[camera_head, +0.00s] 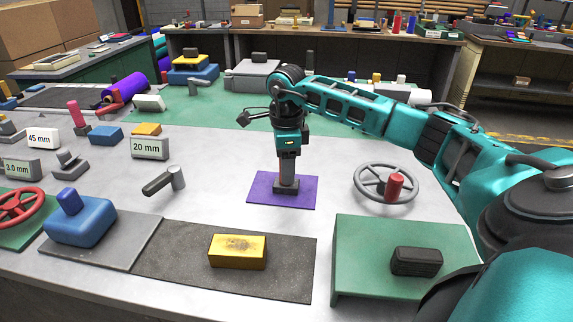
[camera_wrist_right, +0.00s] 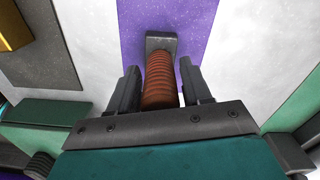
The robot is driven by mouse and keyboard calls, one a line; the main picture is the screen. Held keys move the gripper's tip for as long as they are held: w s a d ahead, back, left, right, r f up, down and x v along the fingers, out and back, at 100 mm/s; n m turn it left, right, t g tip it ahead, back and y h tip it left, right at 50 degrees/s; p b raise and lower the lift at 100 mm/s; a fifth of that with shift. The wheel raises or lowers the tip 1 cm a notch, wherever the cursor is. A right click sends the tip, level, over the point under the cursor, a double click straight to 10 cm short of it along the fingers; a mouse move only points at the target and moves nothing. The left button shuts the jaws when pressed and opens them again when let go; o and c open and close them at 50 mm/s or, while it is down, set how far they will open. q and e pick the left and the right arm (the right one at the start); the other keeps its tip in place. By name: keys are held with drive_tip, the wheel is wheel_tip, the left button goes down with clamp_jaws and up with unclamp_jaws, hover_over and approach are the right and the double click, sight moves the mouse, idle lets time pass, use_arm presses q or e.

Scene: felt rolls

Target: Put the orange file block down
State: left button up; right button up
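The orange file block, with a ribbed rusty-orange grip (camera_wrist_right: 160,82) and a dark grey base (camera_wrist_right: 161,42), stands upright on a purple felt sheet (camera_head: 262,190). In the head view its dark base (camera_head: 286,187) appears to rest flat on the felt, and its grip is hidden. My right gripper (camera_head: 288,168) points straight down over it. My left gripper is not in view.
A yellow block (camera_head: 237,252) lies on a dark mat left of the felt. A grey handwheel with a red knob (camera_head: 394,186) and a green stand (camera_head: 365,240) with a black block (camera_head: 416,262) are at right. Bare bench surrounds the felt.

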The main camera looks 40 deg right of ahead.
drive_tip(key=shift+o, duration=0.7)
wheel_tip(320, 180, up, 12)
drive_tip(key=shift+r, duration=0.2)
drive_tip(key=shift+f, duration=0.1)
idle(0.3)
